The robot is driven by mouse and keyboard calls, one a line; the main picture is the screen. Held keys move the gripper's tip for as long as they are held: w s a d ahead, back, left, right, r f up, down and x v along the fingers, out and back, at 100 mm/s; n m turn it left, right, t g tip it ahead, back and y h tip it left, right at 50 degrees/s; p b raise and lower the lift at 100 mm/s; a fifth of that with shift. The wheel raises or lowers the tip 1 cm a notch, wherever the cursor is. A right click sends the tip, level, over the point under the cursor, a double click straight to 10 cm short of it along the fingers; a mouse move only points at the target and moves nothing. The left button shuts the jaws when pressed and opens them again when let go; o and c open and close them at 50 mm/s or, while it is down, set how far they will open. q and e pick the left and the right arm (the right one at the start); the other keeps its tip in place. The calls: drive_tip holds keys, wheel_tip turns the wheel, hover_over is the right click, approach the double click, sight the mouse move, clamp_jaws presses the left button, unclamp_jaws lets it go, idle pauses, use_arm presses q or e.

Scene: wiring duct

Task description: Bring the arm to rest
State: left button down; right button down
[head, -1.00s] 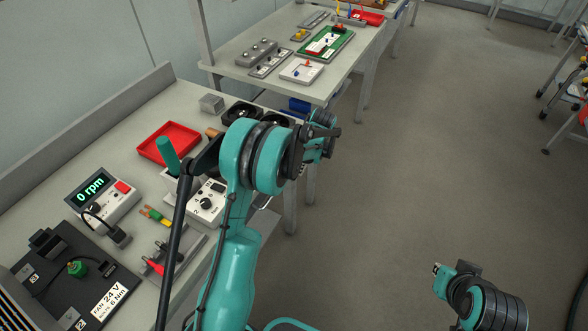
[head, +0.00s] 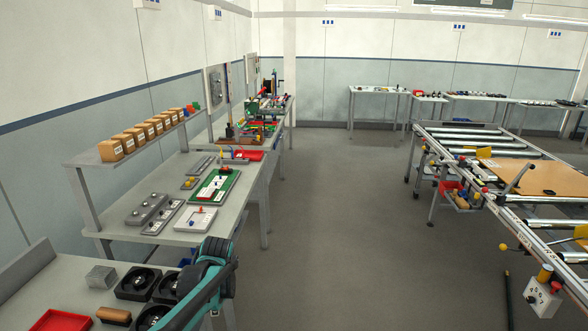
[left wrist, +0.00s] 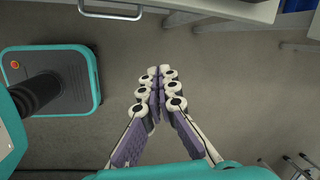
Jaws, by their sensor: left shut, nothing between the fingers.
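My left arm (head: 205,285) shows at the bottom of the head view, beside the near bench's right end. Its fingers cannot be made out there. In the left wrist view my left gripper (left wrist: 156,77) is shut, with the purple-padded fingers together and nothing between them. Below the fingers is bare grey floor (left wrist: 210,90). My right arm and gripper are in neither current view.
The near bench (head: 55,285) holds a red tray (head: 55,321), a metal block (head: 100,276) and black round parts (head: 138,283). A second bench (head: 240,210) stands behind it. A roller conveyor (head: 470,140) is at the right. The aisle floor (head: 340,230) between is clear.

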use_arm(q)
drive_tip(key=s+d+r+n+t+h, duration=0.1)
drive_tip(key=s+r+n, duration=0.2)
drive_tip(key=s, duration=0.3)
drive_tip(key=s+d+r+n+t, duration=0.2)
drive_tip(key=s+r+n, duration=0.2)
drive_tip(key=s, duration=0.1)
drive_tip(key=s+d+f+n+t+h, duration=0.1)
drive_tip(key=s+d+n+t, duration=0.1)
drive_tip(key=s+n, duration=0.6)
drive_tip(key=shift+s+d+f, duration=0.15)
drive_tip(key=shift+s+f, duration=0.2)
drive_tip(key=shift+s, duration=1.4)
